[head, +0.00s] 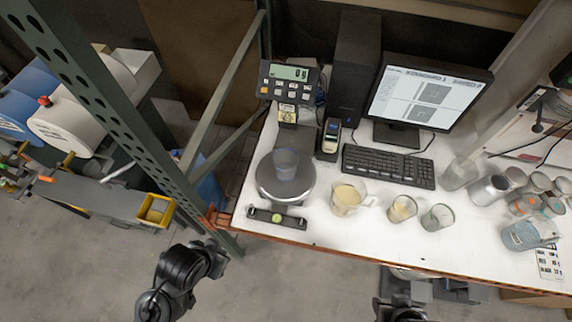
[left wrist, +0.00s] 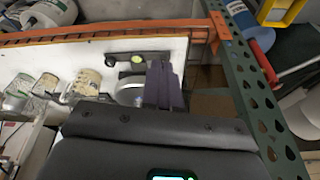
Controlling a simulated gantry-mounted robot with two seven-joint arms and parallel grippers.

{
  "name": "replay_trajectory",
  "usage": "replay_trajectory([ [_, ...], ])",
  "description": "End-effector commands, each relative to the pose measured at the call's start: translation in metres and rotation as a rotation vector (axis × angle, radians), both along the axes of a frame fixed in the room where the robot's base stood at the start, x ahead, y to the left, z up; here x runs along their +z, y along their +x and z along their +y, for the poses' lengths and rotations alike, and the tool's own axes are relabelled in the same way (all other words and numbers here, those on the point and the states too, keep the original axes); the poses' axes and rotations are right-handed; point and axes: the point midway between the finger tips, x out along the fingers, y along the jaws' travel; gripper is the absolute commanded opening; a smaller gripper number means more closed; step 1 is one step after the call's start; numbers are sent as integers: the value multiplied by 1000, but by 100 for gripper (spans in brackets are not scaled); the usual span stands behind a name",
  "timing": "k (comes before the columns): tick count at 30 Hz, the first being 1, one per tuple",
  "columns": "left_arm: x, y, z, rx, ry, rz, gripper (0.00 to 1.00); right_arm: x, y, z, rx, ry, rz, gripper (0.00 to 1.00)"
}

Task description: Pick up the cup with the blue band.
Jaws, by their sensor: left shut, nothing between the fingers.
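My left gripper (head: 218,257) is in front of and below the bench's left front edge, apart from the cup. In the left wrist view its fingers (left wrist: 163,86) are together and empty, and they cover part of the scale plate (left wrist: 129,91); the cup is not visible there. My right arm (head: 400,308) shows only at the bottom edge, its fingers unclear.
A jug (head: 346,199) and two small cups (head: 403,208) (head: 438,217) stand right of the scale. More cups and containers crowd the right end. A green post (head: 150,130) rises left of the bench. A keyboard (head: 388,166) and monitor (head: 424,98) are behind.

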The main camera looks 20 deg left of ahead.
Motion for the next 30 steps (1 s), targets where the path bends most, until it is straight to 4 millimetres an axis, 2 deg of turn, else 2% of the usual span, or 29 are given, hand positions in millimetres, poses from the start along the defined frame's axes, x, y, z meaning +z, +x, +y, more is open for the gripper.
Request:
replay_trajectory([
  [12,0,0,0,0,0,0,0,0,0,-1,4,-5,0,43],
  [13,0,0,0,0,0,0,2,0,0,-2,4,-7,0,43],
  [20,0,0,0,0,0,0,37,0,0,-2,7,-11,-1,43],
  [30,-1,5,-1,-15,8,-10,38,0,0,-2,5,-7,0,43],
])
